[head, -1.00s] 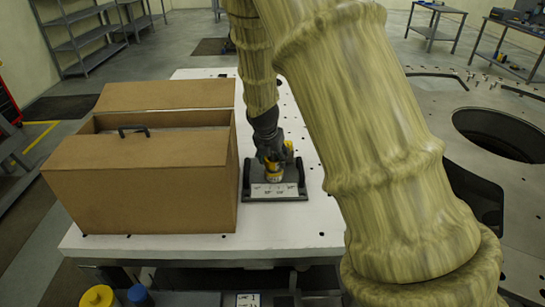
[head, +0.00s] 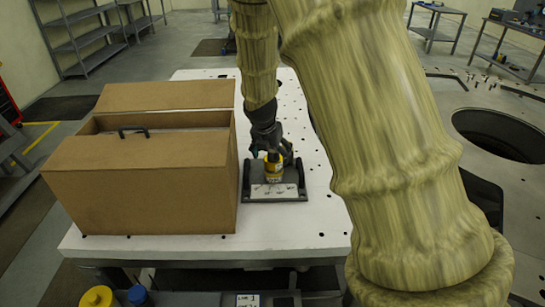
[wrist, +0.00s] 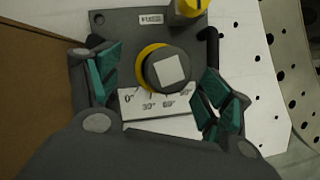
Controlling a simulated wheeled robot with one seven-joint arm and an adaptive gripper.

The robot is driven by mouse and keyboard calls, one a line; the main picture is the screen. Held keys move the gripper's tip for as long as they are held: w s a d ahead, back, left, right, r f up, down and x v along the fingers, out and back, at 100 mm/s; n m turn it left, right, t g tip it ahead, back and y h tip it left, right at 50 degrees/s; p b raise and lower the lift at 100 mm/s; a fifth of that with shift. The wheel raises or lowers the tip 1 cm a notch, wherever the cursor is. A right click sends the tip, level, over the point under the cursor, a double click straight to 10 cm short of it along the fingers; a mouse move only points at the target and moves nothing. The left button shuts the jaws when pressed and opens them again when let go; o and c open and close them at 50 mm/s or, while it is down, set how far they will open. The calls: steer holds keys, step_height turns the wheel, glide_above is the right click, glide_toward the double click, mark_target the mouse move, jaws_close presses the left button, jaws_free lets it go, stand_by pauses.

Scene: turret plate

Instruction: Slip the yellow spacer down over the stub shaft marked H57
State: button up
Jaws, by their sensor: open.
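In the wrist view the yellow spacer (wrist: 146,54) shows as a ring around a round grey stub shaft (wrist: 167,66) with a white square on its top. How far down the shaft the ring sits I cannot tell. The shaft stands on a dark plate (wrist: 112,27), whose small label (wrist: 151,19) is too blurred to read surely. My gripper (wrist: 160,80) is open, its green-padded fingers apart on either side of the shaft and clear of the ring. In the head view my gripper (head: 271,148) hangs over the yellow spacer (head: 273,169), hiding part of it.
A white angle scale (wrist: 160,103) lies in front of the shaft. Another yellow-topped part (wrist: 188,8) stands at the plate's back right. A large cardboard box (head: 140,180) stands close on the left. The white table (head: 290,225) is clear in front.

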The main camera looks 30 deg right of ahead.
steer(key=v, duration=0.9)
stand_by(0.6)
